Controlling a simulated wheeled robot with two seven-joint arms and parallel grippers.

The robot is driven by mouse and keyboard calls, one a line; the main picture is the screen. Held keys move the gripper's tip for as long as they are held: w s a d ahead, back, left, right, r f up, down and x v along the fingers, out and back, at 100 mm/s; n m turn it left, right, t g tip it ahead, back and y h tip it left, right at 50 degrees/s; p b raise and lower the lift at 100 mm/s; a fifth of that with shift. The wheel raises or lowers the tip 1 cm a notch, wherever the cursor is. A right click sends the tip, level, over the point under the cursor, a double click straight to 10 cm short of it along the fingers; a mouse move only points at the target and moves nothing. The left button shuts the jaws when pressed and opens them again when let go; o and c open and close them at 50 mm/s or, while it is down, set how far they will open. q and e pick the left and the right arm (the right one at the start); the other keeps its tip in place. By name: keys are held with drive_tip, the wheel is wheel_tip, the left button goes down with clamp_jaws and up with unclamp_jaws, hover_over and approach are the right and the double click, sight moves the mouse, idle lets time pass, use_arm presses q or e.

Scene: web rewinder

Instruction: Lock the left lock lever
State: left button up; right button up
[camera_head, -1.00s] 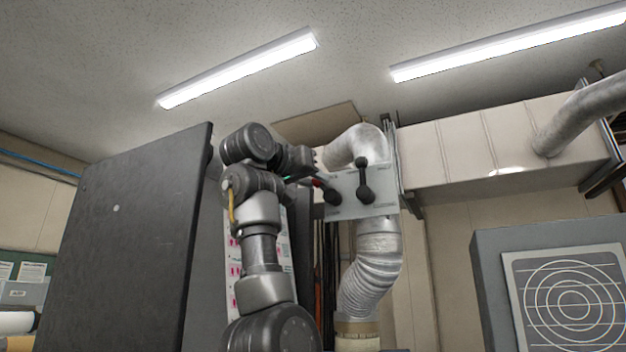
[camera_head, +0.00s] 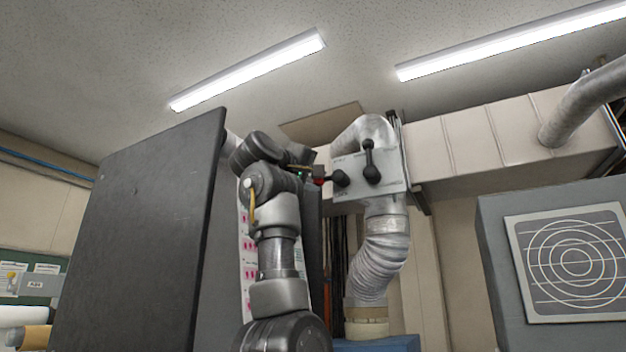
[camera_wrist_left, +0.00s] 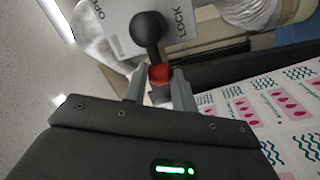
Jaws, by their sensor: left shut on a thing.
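The pale panel (camera_head: 392,180) carries two black lock levers in the head view. The left lock lever (camera_head: 341,177) has a round black hub and a red grip that points left. The right lever (camera_head: 371,160) stands nearly upright. My left gripper (camera_head: 317,176) is at the left lever's red end, partly hidden by my arm. In the left wrist view, its fingers (camera_wrist_left: 158,86) are shut around the red grip (camera_wrist_left: 160,74), below the black hub (camera_wrist_left: 149,28). The panel (camera_wrist_left: 118,30) shows "LOCK" and a partly hidden "OPEN" label there. My right gripper is out of view.
A large dark board (camera_head: 140,230) stands left of my arm. A ribbed silver duct (camera_head: 380,262) runs below the panel. A grey cabinet with a ringed plate (camera_head: 572,260) stands at right. A printed sheet (camera_wrist_left: 265,110) lies beside the gripper in the wrist view.

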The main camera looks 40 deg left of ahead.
use_arm(q)
drive_tip(key=shift+f+n+y+b, duration=0.3)
drive_tip(key=shift+f+n+b, duration=0.25)
drive_tip(key=shift+n, duration=0.65)
drive_tip(key=o, duration=1)
drive_tip(key=shift+w+d+f, duration=0.1)
drive_tip(key=shift+w, duration=0.45)
drive_tip(key=shift+s, duration=0.6)
drive_tip(key=b+v, duration=0.6)
drive_tip(key=v, duration=0.3)
drive_tip(key=shift+s+d, duration=0.25)
drive_tip(key=shift+s, duration=0.1)
